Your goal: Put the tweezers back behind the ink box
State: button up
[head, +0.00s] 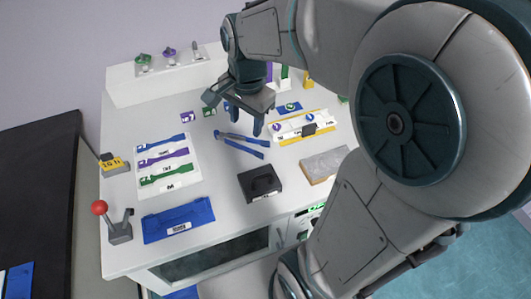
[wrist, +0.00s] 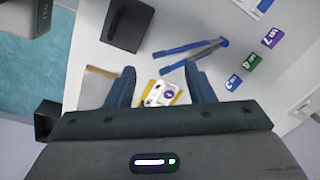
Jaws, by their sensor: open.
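The blue tweezers (head: 242,143) lie flat on the white table with their two legs spread, the joined end to the left in the head view. They also show in the wrist view (wrist: 193,50), just beyond my gripper's fingertips. A black box with a raised handle-like top (head: 260,184), which may be the ink box, stands nearer the front edge; it also shows in the wrist view (wrist: 127,25). My gripper (head: 243,118) is open and empty, pointing down above the table behind the tweezers. Its two spread fingers show in the wrist view (wrist: 160,75).
A yellow-edged tray (head: 303,127) and a grey slab (head: 322,165) stand right of the tweezers. A white board with coloured tools (head: 185,183), a blue tray (head: 178,219) and a red-knobbed lever (head: 100,208) are at the left. Bare table surrounds the black box.

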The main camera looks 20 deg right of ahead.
jog(key=s+f+n+t, duration=0.1)
jog(key=s+n, duration=0.9)
jog(key=n, duration=0.1)
jog(key=shift+s+d+n+t, duration=0.25)
jog(key=shift+n+t, duration=0.05)
